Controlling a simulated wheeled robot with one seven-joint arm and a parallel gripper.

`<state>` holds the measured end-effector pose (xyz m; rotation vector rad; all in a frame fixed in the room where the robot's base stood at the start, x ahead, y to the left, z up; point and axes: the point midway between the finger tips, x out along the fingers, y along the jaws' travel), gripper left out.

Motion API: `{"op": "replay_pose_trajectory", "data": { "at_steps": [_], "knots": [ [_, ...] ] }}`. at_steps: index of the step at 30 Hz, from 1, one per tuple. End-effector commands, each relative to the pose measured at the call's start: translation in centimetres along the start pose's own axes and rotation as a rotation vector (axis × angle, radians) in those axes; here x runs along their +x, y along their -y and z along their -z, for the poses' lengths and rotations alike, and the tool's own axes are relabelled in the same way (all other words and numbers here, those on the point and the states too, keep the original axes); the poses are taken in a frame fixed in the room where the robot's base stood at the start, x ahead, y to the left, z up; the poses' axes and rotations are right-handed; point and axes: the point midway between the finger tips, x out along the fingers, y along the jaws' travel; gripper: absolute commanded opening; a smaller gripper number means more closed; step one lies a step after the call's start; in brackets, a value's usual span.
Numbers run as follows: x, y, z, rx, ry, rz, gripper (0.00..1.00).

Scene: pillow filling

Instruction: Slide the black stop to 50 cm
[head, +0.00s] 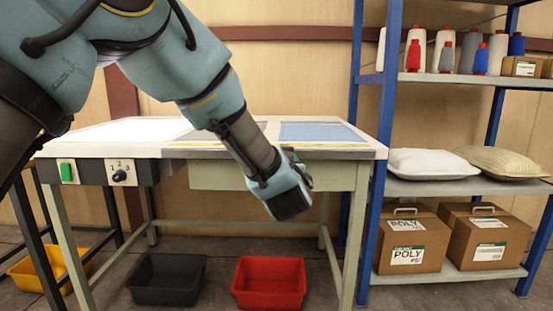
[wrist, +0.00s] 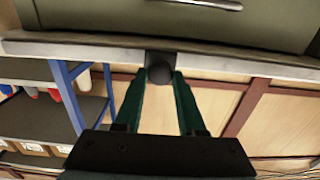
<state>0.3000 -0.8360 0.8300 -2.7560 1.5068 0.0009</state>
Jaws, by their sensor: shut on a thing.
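The black stop (wrist: 160,59) sits on the pale metal rail (wrist: 90,47) along the table's front edge in the wrist view. My gripper (wrist: 163,78) has its two green fingers on either side of the stop's round knob, shut on it. In the head view the rail (head: 340,154) runs along the front right of the table. My wrist hides the stop and my fingertips there. I cannot read any scale marks in either view.
The table (head: 120,133) has a switch box (head: 90,172) at front left. Black (head: 168,282) and red (head: 268,285) bins stand below it. A blue shelf (head: 430,187) with pillows, spools and boxes stands close to the right.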

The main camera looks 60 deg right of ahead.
Motion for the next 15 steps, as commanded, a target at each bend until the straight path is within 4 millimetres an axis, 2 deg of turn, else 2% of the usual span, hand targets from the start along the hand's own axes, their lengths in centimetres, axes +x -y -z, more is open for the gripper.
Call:
{"op": "replay_pose_trajectory", "data": {
  "at_steps": [7, 8, 15],
  "knots": [
    [-0.01, -0.04, 0.06, -0.001, -0.002, -0.001, 0.0],
    [0.0, -0.04, 0.06, -0.001, -0.002, -0.001, 0.41],
    [0.01, 0.02, 0.04, 0.0, -0.001, 0.0, 0.68]
  ]
}}
